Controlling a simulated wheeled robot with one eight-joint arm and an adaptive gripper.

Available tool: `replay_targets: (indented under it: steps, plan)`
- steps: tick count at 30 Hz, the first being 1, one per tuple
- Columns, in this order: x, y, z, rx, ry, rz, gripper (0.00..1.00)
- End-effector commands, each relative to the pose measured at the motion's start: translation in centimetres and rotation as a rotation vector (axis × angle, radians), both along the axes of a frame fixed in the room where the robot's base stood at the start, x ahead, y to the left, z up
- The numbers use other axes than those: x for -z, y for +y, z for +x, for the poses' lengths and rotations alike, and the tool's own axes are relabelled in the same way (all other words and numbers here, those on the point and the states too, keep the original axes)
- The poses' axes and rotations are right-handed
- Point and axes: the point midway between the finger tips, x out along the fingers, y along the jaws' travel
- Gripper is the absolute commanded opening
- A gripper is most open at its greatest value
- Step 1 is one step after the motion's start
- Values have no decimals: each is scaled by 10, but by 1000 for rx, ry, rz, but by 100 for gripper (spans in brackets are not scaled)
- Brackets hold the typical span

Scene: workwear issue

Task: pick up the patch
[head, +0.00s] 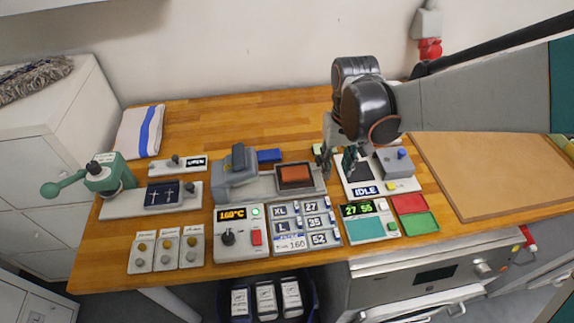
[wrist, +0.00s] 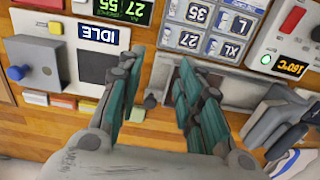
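I cannot tell for certain which piece is the patch. My gripper (head: 336,160) is over the table between that machine and the grey press (head: 235,172) with an orange-brown pad (head: 294,174). In the wrist view its teal fingers (wrist: 156,66) stand wide apart, with bare wood and part of a grey base between them. Nothing is held. The fingers hide part of the table behind them.
Left of the press are a navy panel (head: 163,195) and a green hand press (head: 103,173). In front are a 160°C control box (head: 240,238) and a labelled size panel (head: 304,228). Red and green trays (head: 418,224) lie right. A striped towel (head: 140,131) lies back left.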

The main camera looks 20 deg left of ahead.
Motion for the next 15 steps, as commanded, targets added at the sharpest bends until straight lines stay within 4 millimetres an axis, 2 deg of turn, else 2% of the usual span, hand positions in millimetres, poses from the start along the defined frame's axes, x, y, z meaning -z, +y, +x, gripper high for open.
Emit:
replay_targets:
  steps: [1,5,15]
  plan:
    - [1,6,-14,-24,2,-1,33]
    - [15,6,-13,-22,0,0,33]
    - [71,6,-13,-21,-1,0,33]
